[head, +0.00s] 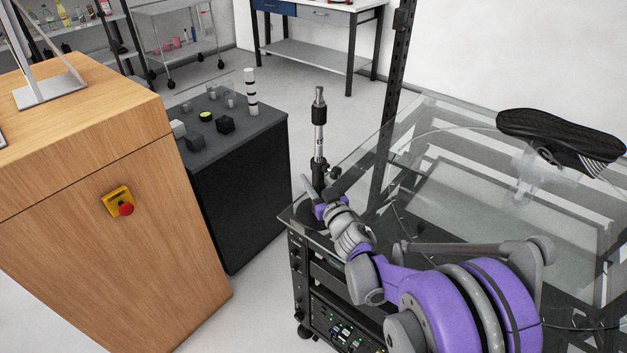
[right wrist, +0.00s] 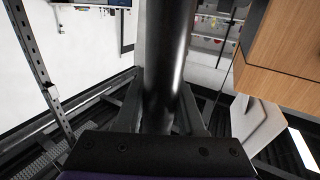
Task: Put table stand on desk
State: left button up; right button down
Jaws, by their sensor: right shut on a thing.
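The table stand (head: 319,140) is a slim upright post, silver with a black collar near the top and a black lower part. It stands upright at the near left corner of the glass-topped rack. My right gripper (head: 326,192) is shut on its lower black part. In the right wrist view the dark post (right wrist: 168,60) runs between the fingers of my right gripper (right wrist: 163,118). The stand's foot is partly hidden, and I cannot tell whether it touches the glass. A wooden desk (head: 100,110) is at the left. My left gripper is not in view.
The glass-topped rack (head: 440,115) carries a black padded rest (head: 562,133), and a black upright rail (head: 388,120) rises near the stand. A black cabinet (head: 240,180) with small items stands between desk and rack. A red emergency button (head: 124,208) is on the desk's side.

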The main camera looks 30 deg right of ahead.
jog(key=shift+f, duration=0.1)
jog(key=c, duration=0.9)
grip_release()
jog(key=shift+f, duration=0.1)
jog(key=shift+c, duration=0.2)
jog(key=o, duration=0.4)
